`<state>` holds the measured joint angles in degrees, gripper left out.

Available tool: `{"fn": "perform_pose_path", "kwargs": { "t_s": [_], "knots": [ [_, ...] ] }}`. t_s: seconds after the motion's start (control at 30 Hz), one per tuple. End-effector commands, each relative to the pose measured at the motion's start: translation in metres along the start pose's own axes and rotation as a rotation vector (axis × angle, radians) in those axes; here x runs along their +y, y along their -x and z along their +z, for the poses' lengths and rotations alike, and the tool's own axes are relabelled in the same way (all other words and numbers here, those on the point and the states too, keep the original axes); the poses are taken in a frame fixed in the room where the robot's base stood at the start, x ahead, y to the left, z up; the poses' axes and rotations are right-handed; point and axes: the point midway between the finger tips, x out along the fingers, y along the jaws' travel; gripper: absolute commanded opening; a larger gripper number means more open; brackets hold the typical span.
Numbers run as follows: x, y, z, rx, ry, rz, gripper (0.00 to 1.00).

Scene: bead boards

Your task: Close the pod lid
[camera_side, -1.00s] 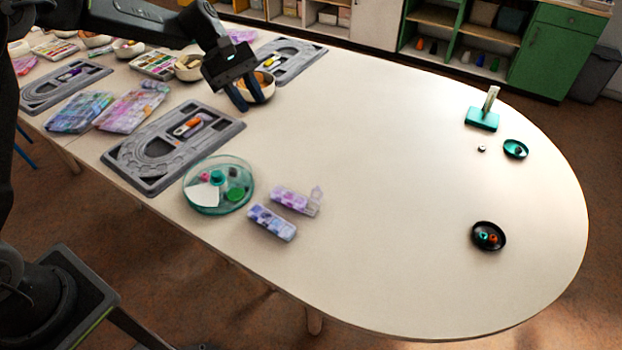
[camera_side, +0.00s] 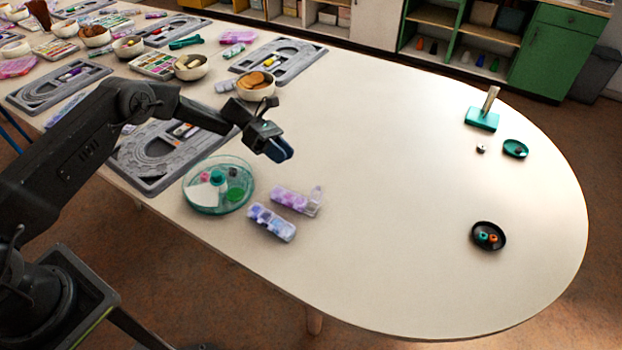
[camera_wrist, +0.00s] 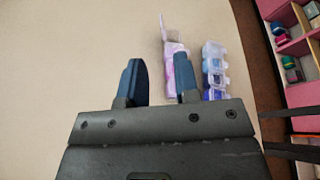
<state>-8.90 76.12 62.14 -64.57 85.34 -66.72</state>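A pink-purple pod box (camera_side: 290,199) lies on the table, with one clear lid (camera_side: 317,194) standing up at its right end. In the wrist view the pink box (camera_wrist: 174,75) is partly hidden behind a finger, and its raised lid (camera_wrist: 169,27) shows at the far end. A blue-purple pod box (camera_side: 271,222) lies beside it, and its lids look shut; it also shows in the wrist view (camera_wrist: 212,72). My gripper (camera_side: 281,150) is in the air, behind the boxes in the side view. Its two blue fingers (camera_wrist: 160,75) are apart with nothing between them.
A round clear tray (camera_side: 246,207) with small items sits left of the boxes. Grey bead boards (camera_side: 150,183) and a bowl (camera_side: 257,95) lie behind it. A black dish (camera_side: 489,236) and a teal stand (camera_side: 482,118) are at the right. The middle of the table is clear.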

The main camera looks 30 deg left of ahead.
Motion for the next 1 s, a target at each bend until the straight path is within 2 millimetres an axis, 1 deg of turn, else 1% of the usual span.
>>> {"fn": "perform_pose_path", "kwargs": {
  "t_s": [0.03, 0.1, 0.3, 0.4, 0.5, 0.67, 0.93, 1.0],
  "knots": [
    [-0.001, -0.013, 0.0, 0.001, 0.0, -0.004, 0.29],
    [-0.001, -0.028, 0.0, 0.002, 0.0, -0.004, 0.29],
    [-0.001, -0.067, -0.001, 0.003, -0.002, -0.002, 0.29],
    [-0.001, -0.082, -0.001, 0.002, -0.001, -0.001, 0.29],
    [-0.001, -0.092, -0.001, 0.001, -0.001, 0.0, 0.29],
    [-0.001, -0.1, -0.001, 0.001, -0.001, 0.002, 0.29],
    [0.0, -0.101, -0.001, 0.001, -0.001, 0.002, 0.29],
    [0.0, -0.101, -0.001, 0.001, -0.001, 0.002, 0.23]
  ]
}}
